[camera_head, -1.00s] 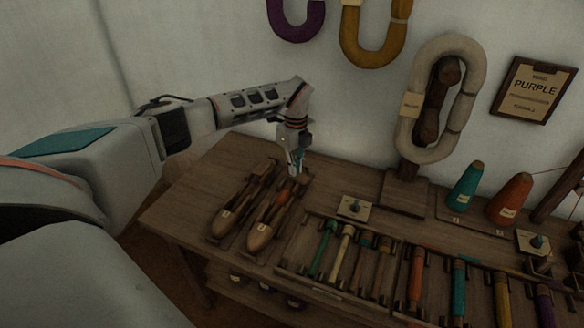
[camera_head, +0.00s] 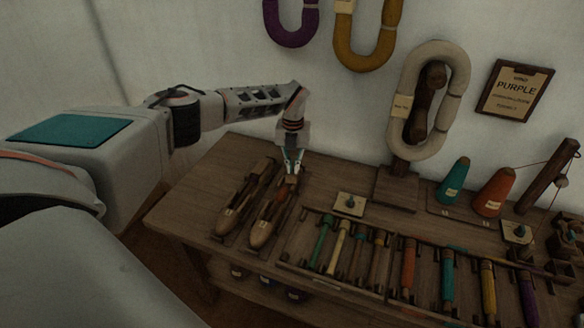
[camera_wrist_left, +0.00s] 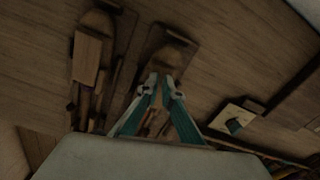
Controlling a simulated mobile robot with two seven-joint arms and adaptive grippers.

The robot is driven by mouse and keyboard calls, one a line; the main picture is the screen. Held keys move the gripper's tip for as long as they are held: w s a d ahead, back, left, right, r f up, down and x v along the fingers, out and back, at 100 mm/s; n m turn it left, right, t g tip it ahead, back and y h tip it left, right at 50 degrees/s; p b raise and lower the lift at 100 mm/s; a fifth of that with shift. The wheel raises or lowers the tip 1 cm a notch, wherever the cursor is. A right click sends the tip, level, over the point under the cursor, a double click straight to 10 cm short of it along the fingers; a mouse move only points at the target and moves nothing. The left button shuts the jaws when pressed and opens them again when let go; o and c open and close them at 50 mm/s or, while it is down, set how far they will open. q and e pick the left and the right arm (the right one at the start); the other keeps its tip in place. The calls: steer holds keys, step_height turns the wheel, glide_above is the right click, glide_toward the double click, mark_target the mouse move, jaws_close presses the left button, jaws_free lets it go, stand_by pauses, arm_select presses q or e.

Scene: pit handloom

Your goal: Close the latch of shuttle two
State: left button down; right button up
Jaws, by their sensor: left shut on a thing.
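Two wooden boat-shaped shuttles lie side by side on the table. The left shuttle (camera_head: 232,217) also shows in the left wrist view (camera_wrist_left: 92,50). The right shuttle (camera_head: 261,231), with an orange-red bobbin in it, also shows in the left wrist view (camera_wrist_left: 172,53); I take it as shuttle two, though its tag is too small to read. My left gripper (camera_head: 292,172) points down at the far end of the right shuttle. Its teal fingers (camera_wrist_left: 165,82) are shut on a small part there, apparently the latch, which the fingertips mostly hide. My right gripper is not in view.
A pale plate with a dark knob (camera_head: 348,205) lies right of the shuttles. A rack of coloured bobbins (camera_head: 335,246) fills the table front. A stand with a white yarn hank (camera_head: 440,60) and teal (camera_head: 453,178) and orange (camera_head: 493,192) cones stand behind.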

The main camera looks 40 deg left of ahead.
arm_select(q)
steer(key=shift+m, duration=1.2)
steer(key=shift+f, duration=0.1)
steer(key=c, duration=2.5)
jaws_free()
steer(key=shift+r, duration=0.2)
step_height(320, 180, up, 12)
steer(key=shift+f, duration=0.15)
